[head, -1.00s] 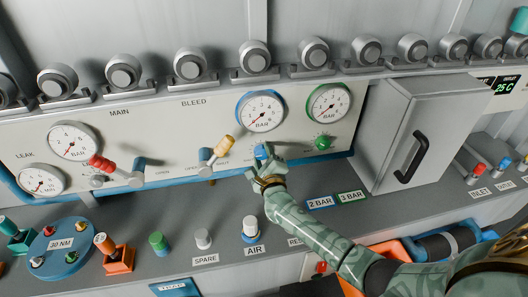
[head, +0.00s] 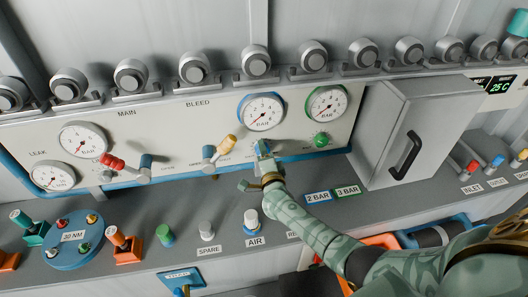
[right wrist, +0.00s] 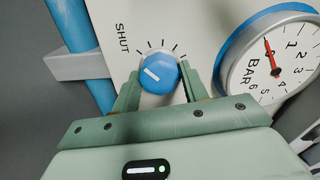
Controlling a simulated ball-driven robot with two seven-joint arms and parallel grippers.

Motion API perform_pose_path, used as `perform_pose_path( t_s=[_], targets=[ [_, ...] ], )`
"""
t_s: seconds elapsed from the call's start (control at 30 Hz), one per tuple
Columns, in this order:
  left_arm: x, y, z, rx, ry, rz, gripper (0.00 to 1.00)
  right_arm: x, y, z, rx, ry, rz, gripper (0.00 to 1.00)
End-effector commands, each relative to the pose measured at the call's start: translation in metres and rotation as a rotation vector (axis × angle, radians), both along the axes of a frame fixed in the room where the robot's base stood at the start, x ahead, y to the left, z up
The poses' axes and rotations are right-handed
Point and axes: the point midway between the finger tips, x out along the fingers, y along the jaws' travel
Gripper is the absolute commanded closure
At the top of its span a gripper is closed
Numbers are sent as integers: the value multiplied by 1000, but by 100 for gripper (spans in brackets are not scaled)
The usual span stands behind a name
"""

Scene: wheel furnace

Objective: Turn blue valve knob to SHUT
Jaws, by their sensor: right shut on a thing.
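The blue valve knob (right wrist: 158,73) is on the pale panel in the right wrist view. Its white line slants up to the left. The word SHUT (right wrist: 122,38) is printed to the upper left, beside an arc of tick marks. My right gripper (right wrist: 160,86) has its green fingers on either side of the knob, shut on it. In the head view my right gripper (head: 264,154) is below the blue-rimmed gauge (head: 261,111) and mostly hides the knob. That gauge also shows at the right in the right wrist view (right wrist: 278,62). My left gripper is not in view.
A green knob (head: 321,140) sits under the green-rimmed gauge (head: 327,104), right of my gripper. A grey cabinet (head: 432,120) stands to the right.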

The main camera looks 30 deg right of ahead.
Motion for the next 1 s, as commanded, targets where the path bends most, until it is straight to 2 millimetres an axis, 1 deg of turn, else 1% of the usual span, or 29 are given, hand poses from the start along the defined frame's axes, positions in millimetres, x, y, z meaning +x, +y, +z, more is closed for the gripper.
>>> perform_pose_path(
  t_s=[0.2,0.6,0.63,0.7,1.0],
  targets=[
    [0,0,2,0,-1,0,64,-1,1,-2,-37,13,1,79],
    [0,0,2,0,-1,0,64,-1,1,-2,-44,15,1,79],
    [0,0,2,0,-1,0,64,-1,1,-2,-44,15,1,54],
    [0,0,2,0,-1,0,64,-1,1,-2,-44,15,1,35],
    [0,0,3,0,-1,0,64,-1,1,-1,-41,13,1,35]
  ],
)
